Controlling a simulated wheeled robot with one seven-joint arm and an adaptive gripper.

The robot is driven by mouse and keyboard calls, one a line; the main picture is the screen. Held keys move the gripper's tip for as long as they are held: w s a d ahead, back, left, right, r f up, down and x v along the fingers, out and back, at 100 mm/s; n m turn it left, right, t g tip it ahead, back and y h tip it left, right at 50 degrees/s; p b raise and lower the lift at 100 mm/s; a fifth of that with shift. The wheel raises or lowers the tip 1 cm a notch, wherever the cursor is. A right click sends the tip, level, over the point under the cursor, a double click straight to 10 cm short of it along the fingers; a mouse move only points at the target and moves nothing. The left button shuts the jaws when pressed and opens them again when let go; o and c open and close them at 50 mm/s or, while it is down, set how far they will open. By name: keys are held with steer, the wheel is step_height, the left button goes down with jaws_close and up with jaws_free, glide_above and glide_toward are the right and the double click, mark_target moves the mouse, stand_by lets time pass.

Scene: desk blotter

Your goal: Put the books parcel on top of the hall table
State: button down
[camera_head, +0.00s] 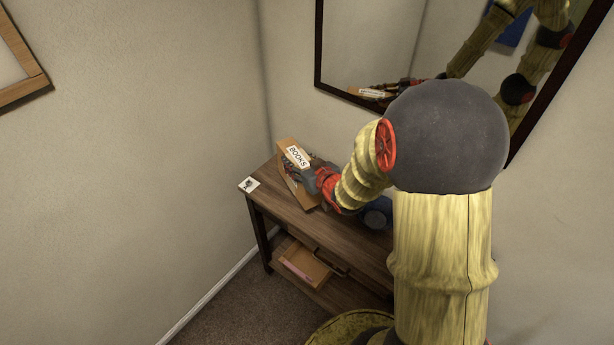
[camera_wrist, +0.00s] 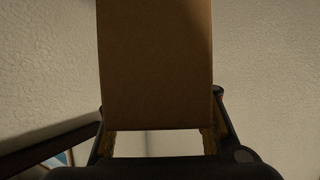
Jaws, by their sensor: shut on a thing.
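The books parcel (camera_head: 290,153) is a brown cardboard box with a white label reading BOOKS. It stands tilted at the far left end of the hall table (camera_head: 277,201), a dark wooden table with a lower shelf. My gripper (camera_head: 297,173) is shut on the parcel, reaching it from the right. In the wrist view the parcel (camera_wrist: 155,70) fills the upper middle, between the fingers of my gripper (camera_wrist: 160,140). I cannot tell whether the parcel's lower edge touches the table top.
An open brown box (camera_head: 305,264) sits on the lower shelf. A blue round thing (camera_head: 377,213) is partly hidden behind my arm. A dark-framed mirror (camera_head: 390,45) hangs above the table.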

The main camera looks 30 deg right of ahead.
steer(key=x, duration=0.2)
steer(key=d+x, duration=0.1)
steer(key=x, duration=0.1)
steer(key=shift+w+f+b, duration=0.1)
steer(key=shift+f+b, duration=0.1)
steer(key=shift+b, duration=0.2)
steer(key=w+f, duration=0.1)
steer(key=f, duration=0.1)
steer(key=w+d+f+b, duration=0.1)
steer(key=w, duration=0.1)
steer(key=w+f+b, duration=0.1)
steer(key=w+f, duration=0.1)
steer(key=shift+d+f, duration=0.3)
steer(key=shift+f, duration=0.05)
step_height(320, 180, down, 3)
steer(key=shift+w+f+b, duration=0.15)
steer(key=shift+b, duration=0.55)
steer(key=c, duration=1.5)
jaws_free()
steer(key=shift+f, duration=0.2)
steer(key=o, duration=0.4)
steer(key=shift+o, duration=0.4)
